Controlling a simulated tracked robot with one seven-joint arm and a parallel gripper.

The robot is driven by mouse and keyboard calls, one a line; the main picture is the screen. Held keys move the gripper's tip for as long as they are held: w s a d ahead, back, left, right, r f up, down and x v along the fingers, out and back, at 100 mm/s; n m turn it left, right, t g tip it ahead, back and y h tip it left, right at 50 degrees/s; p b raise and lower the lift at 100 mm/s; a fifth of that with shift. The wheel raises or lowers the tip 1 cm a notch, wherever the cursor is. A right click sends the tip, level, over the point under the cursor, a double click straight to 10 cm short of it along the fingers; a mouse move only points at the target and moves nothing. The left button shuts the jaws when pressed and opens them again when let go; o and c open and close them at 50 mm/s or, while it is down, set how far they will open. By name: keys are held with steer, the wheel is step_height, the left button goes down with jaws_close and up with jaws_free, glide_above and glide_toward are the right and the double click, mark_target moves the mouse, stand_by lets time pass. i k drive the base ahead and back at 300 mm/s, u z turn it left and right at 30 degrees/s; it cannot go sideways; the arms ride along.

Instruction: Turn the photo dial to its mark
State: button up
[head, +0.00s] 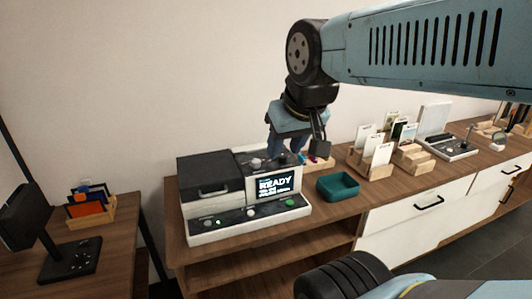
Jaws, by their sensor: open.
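The photo machine (245,221) is a black and white unit on the wooden counter, with a lit screen (275,186) reading READY. A small pale knob (255,163) sits on the dark top panel behind the screen. Another small, dark round shape shows on that panel to its right, close under my gripper. I cannot tell which one is the photo dial, and I cannot make out its mark. My gripper (286,152) is open and points down over the right part of the top panel. Its fingertips are small here, and I cannot tell whether they touch anything.
Wooden card holders (372,168) and another device (448,147) stand farther right. A wooden tray with small colored items lies behind the teal tray. A separate desk (100,245) with a dark monitor is at left.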

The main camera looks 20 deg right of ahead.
mark_target(282, 158)
steer(key=u, duration=0.05)
steer(key=k, duration=0.95)
steer(key=z, duration=0.7)
steer(key=i, duration=1)
